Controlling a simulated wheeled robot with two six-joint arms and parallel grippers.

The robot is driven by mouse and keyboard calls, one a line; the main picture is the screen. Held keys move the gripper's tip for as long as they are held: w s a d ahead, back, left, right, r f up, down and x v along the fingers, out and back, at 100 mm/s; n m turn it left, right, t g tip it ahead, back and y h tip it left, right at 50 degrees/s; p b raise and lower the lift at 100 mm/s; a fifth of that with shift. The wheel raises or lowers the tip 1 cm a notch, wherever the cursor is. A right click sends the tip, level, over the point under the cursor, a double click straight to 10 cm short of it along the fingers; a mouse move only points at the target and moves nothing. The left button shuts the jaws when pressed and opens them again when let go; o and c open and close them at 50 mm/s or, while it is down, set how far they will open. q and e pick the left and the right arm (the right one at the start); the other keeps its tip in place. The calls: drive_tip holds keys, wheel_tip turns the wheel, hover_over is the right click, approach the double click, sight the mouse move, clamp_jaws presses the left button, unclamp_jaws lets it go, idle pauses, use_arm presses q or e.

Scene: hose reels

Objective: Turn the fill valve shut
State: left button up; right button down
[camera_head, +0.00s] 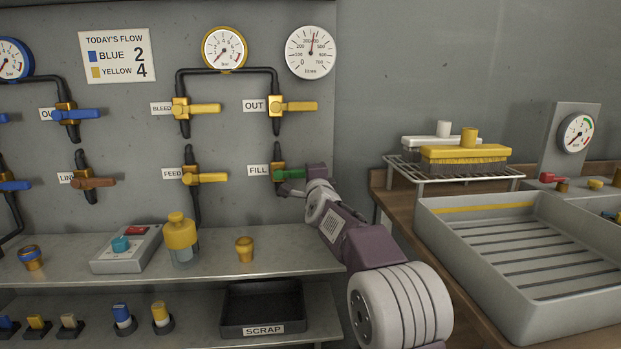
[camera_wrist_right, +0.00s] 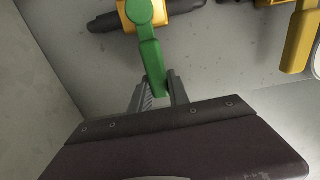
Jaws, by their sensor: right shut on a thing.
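The fill valve has a green handle (camera_head: 288,175) on a brass body, beside the FILL label (camera_head: 258,170) on the wall panel. The handle lies level, pointing right, across the upright black pipe. My right gripper (camera_head: 302,175) is at the handle's free end, its arm reaching up from the lower right. In the right wrist view, the green handle (camera_wrist_right: 150,62) runs down between the two grey fingers (camera_wrist_right: 160,92), which are shut on its end. The pipe behind it is partly hidden. My left gripper is not in view.
The yellow OUT valve (camera_head: 295,106) is directly above and the yellow FEED valve (camera_head: 208,178) is to the left. A round litres gauge (camera_head: 311,52) hangs above. Below is a shelf (camera_head: 210,262) with a brass fitting (camera_head: 244,249). A grey tray (camera_head: 440,235) stands right.

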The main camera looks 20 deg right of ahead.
drive_tip(key=shift+f, duration=0.25)
idle(0.3)
drive_tip(key=c, duration=1.2)
unclamp_jaws()
drive_tip(key=shift+c, duration=0.2)
drive_tip(key=shift+s+a, duration=0.1)
drive_tip(key=shift+s, duration=0.2)
drive_tip(key=v, duration=0.8)
drive_tip(key=shift+s+b, duration=0.2)
drive_tip(key=shift+b, duration=0.25)
